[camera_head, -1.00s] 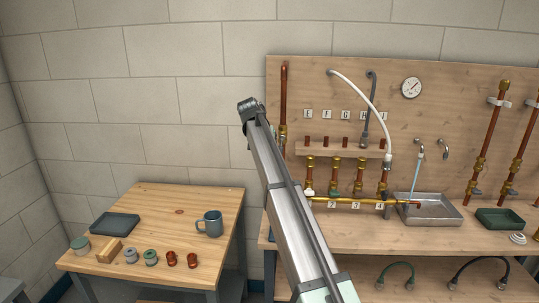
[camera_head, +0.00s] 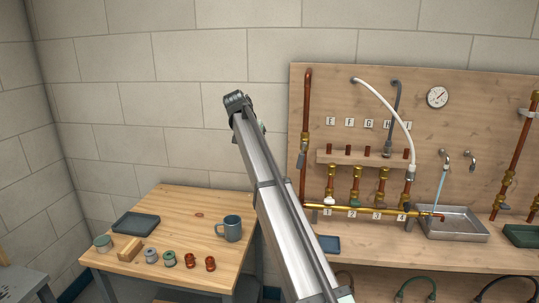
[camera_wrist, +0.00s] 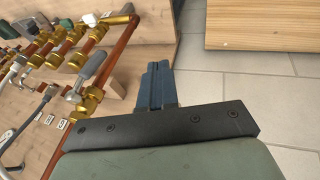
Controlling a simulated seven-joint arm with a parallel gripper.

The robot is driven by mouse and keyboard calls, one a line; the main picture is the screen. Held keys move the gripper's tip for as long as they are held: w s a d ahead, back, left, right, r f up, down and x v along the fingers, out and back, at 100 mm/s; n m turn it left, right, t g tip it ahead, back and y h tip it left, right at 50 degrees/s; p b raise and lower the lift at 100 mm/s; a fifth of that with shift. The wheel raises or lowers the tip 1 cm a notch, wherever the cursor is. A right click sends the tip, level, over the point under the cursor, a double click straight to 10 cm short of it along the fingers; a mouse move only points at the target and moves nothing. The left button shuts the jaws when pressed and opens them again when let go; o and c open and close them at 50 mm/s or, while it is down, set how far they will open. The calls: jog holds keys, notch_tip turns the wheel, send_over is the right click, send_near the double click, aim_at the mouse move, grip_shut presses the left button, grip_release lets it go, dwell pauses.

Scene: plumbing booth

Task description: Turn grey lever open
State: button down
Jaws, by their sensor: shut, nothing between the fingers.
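A grey lever (camera_wrist: 77,85) sits on a brass valve (camera_wrist: 91,98) on the copper pipe at the left of the wrist view. In the head view it shows as a small grey piece (camera_head: 301,159) on the left upright copper pipe (camera_head: 307,110). My gripper (camera_wrist: 155,72) is shut and empty in the wrist view. Its blue fingers are to the right of the lever and apart from it. In the head view my gripper is not visible; only my arm shows.
Other valves, including a white-levered (camera_head: 329,199) and a green-levered (camera_head: 355,204) one, stand along the brass manifold (camera_head: 345,210). A blue tray (camera_head: 328,244) lies on the bench. A wooden table (camera_head: 180,222) with a mug (camera_head: 229,228) is at left. Water runs into the sink (camera_head: 455,225).

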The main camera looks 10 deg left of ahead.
aim_at(302, 156)
jog(key=s+d+r+m+h, duration=0.1)
jog(key=d+r+h, duration=0.15)
jog(key=r, duration=0.25)
jog(key=w+d+f, duration=0.3)
jog(key=d+f, duration=0.5)
jog(key=shift+w+d+f+t+y, duration=0.15)
jog(key=shift+w+d+t+y, duration=0.05)
jog(key=shift+d+t+y, duration=0.2)
jog(key=shift+d+f, duration=0.2)
jog(key=shift+d, duration=0.25)
jog(key=shift+d+f, duration=0.2)
jog(key=shift+d, duration=0.25)
jog(key=shift+a, duration=0.1)
